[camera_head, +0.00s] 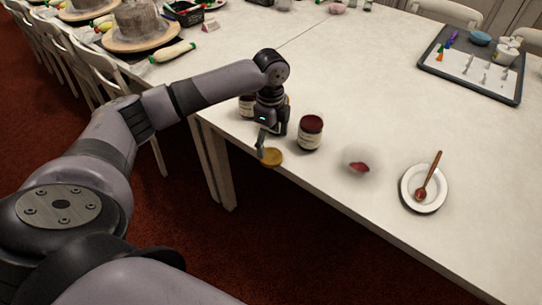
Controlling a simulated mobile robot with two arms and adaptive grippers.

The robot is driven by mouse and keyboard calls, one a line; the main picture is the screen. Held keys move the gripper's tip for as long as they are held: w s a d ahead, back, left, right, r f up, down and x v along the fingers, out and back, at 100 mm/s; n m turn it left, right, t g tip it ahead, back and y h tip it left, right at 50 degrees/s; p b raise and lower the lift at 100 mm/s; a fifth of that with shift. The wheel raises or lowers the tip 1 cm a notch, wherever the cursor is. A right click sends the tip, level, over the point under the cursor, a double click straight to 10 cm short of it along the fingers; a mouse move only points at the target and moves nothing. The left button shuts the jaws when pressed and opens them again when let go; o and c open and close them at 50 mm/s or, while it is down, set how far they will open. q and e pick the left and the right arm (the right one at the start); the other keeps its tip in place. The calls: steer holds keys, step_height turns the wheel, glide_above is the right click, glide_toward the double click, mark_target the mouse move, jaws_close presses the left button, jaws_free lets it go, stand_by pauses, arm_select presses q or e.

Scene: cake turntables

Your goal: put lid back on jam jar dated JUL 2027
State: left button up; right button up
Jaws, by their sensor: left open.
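A gold lid (273,158) lies at the table's near edge, in the middle of the view. My left gripper (265,146) points down just above and beside the lid, open; I cannot tell if a finger touches the lid. A jam jar (310,136) with a dark red top and a pale label stands upright just right of the gripper. Another jar (246,107) stands behind the gripper, mostly hidden by it. The label dates are too small to read. My right gripper is not in view.
A white plate (410,201) with a wooden spoon (429,178) sits to the right. A red smear or blob (359,167) lies between the jar and plate. A dark tray (436,71) stands back right. Turntables with cakes stand back left. The table's middle is clear.

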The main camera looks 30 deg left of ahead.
mark_target(273, 157)
arm_select(q)
steer(key=f, duration=0.2)
steer(key=d+f, duration=0.1)
steer(key=f, duration=0.1)
steer(key=shift+f, duration=0.6)
steer(key=shift+c, duration=0.5)
steer(key=c, duration=0.7)
